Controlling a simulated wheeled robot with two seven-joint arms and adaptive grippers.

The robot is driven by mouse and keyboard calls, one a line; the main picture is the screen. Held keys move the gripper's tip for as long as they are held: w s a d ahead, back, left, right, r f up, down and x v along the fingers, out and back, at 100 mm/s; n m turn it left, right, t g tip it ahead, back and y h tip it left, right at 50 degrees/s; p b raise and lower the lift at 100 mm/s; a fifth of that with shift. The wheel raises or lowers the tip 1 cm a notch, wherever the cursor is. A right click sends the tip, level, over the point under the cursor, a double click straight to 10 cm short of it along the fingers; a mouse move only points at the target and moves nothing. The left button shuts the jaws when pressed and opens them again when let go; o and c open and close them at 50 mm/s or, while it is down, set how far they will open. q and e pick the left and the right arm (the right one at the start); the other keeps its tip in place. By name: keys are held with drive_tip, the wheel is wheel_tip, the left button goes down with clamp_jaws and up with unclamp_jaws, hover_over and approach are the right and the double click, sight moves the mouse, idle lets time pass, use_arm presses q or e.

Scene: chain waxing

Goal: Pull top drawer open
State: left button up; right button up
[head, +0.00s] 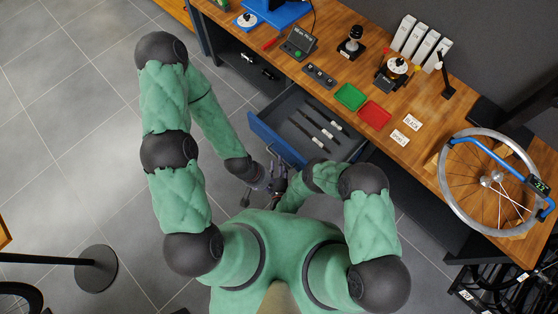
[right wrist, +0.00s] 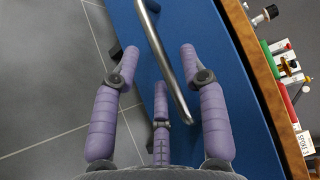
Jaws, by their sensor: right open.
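The top drawer, with a blue front (head: 272,142), stands pulled out from under the wooden bench in the head view. Several dark tools lie inside it. In the right wrist view the blue drawer front (right wrist: 210,75) fills the middle, with a silver bar handle (right wrist: 152,38) across it. My right gripper (right wrist: 159,60) is open, and the handle appears between its fingers; contact cannot be told. In the head view both grippers are close together before the drawer front. My left gripper (head: 262,187) is the lower one, small and dark; its finger state is unclear.
The wooden bench (head: 425,150) carries a green tray (head: 350,97), a red tray (head: 374,112), several small devices and a wheel (head: 490,182) at right. A black stand base (head: 96,268) is on the floor at lower left. The tiled floor left of the drawer is largely clear.

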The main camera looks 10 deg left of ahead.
drive_tip(key=shift+v, duration=2.6)
drive_tip(key=shift+s, duration=0.1)
